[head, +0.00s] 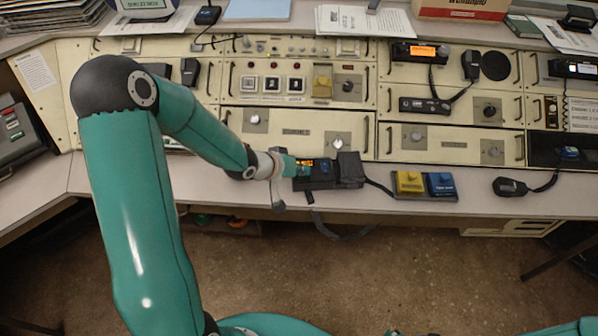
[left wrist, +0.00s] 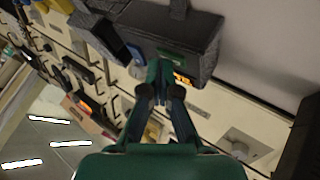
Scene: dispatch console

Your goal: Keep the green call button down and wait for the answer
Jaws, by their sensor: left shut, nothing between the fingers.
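A dark grey call unit (head: 349,168) with a small orange display lies on the desk edge in the head view. It also shows in the left wrist view (left wrist: 195,38). A green patch, apparently the call button (left wrist: 172,57), is on its face beside the display. My left gripper (head: 299,169) is at the unit's left part, shut and empty. In the left wrist view its closed fingertips (left wrist: 158,66) are at the green patch and cover part of it. Whether they touch it or press it down I cannot tell. My right gripper is not in view.
A yellow button (head: 409,182) and a blue button (head: 441,184) sit on a pad right of the unit. A hand microphone (head: 510,187) lies farther right. Console panels (head: 295,131) rise behind. The desk between pad and microphone is clear.

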